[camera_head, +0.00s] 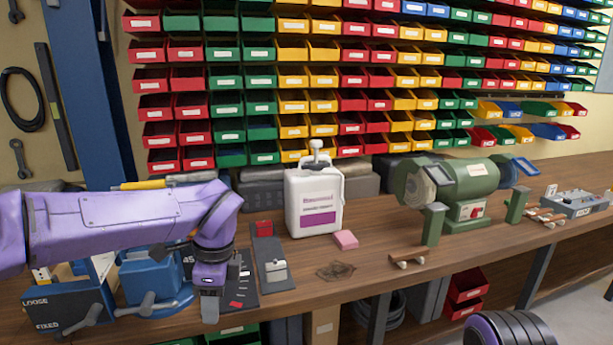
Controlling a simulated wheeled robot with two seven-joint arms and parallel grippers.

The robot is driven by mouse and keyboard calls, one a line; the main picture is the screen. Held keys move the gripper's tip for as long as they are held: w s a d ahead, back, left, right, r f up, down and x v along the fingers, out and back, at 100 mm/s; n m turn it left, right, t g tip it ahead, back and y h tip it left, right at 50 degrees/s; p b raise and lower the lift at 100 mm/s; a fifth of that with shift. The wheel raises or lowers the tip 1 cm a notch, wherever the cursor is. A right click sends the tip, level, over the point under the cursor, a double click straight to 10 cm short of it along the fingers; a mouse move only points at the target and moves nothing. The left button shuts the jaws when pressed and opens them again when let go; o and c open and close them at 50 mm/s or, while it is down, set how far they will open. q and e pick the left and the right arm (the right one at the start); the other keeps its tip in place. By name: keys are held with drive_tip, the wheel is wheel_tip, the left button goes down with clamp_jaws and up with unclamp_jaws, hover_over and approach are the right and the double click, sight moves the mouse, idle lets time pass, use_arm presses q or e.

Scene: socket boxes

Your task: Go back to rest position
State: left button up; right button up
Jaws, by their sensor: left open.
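My left arm comes in from the left, and its gripper (210,308) points down over the front edge of the workbench. The gripper is open, and I see nothing held in it. A dark mat (245,292) with small pieces lies just right of the gripper, partly hidden by it. A dark panel marked LOOSE and FIXED (60,308) stands at the left, below my arm. My right gripper is not in view.
A blue vise (150,283) stands left of the gripper. A white jug (314,203), a pink block (345,239) and a green bench grinder (470,180) stand on the wooden bench (375,262). Colored bins fill the wall behind. The bench front right of the tray is mostly clear.

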use_arm(q)
drive_tip(key=s+a+f+m+t+y, duration=0.1)
drive_tip(key=s+a+f+m+y, duration=0.15)
drive_tip(key=a+f+m, duration=0.45)
drive_tip(key=s+a+f+m+t+y, duration=0.2)
drive_tip(key=s+f+m, duration=0.1)
drive_tip(key=f+m, duration=0.75)
drive_tip(key=s+a+f+m+t+y, duration=0.1)
drive_tip(key=s+a+f+m+y, duration=0.3)
drive_tip(key=f+m, duration=0.55)
drive_tip(key=s+f+m+h, duration=0.3)
drive_tip(key=s+f+m, duration=0.2)
drive_tip(key=s+m, duration=0.4)
drive_tip(key=s+f+m+h, duration=0.3)
drive_tip(key=s+f+m, duration=0.3)
drive_tip(key=s+m, duration=0.4)
drive_tip(key=shift+s+m, duration=0.3)
drive_tip(key=shift+m, duration=0.4)
drive_tip(key=shift+h, duration=0.25)
